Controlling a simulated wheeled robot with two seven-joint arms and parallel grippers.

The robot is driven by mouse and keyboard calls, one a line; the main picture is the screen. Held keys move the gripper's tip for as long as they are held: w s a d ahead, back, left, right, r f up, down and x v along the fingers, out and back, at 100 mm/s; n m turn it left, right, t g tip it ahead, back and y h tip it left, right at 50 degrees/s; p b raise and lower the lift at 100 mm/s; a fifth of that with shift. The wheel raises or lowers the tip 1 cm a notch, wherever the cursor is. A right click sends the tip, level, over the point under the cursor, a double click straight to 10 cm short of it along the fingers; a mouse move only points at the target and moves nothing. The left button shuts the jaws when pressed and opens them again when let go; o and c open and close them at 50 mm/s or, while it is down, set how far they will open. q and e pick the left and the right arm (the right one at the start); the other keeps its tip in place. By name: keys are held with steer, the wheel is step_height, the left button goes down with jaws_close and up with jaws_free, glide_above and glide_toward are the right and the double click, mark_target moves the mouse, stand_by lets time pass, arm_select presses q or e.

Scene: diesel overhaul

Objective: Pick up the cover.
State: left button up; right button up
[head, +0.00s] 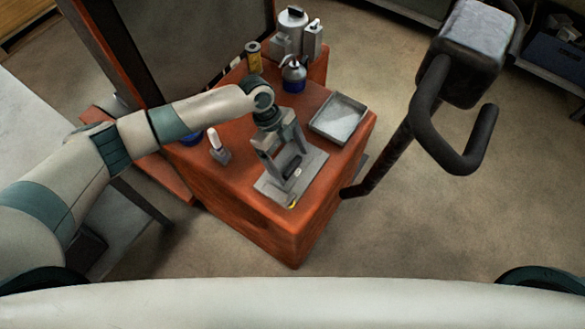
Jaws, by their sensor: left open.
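A flat grey plate (316,163), which looks like the cover, lies on the red cabinet top near its front corner. A small light piece shows on its middle and a small yellow spot at its near end. My left gripper (284,168) points down over this plate with its two fingers spread apart and nothing visibly held between them. The fingers hide part of the plate. I cannot tell whether the fingertips touch it. My right gripper is not in view.
The red cabinet (240,205) also carries a shallow metal tray (341,118), a blue-based can (293,75), a yellow tin (253,57) and a small white-topped bottle (216,146). A dark post with a bent handle (455,110) stands at right. Open floor lies right of the cabinet.

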mark_target(292, 165)
arm_select(q)
steer(key=c, duration=1.3)
steer(key=shift+c, duration=0.3)
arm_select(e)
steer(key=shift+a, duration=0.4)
arm_select(q)
steer(key=shift+r, duration=0.15)
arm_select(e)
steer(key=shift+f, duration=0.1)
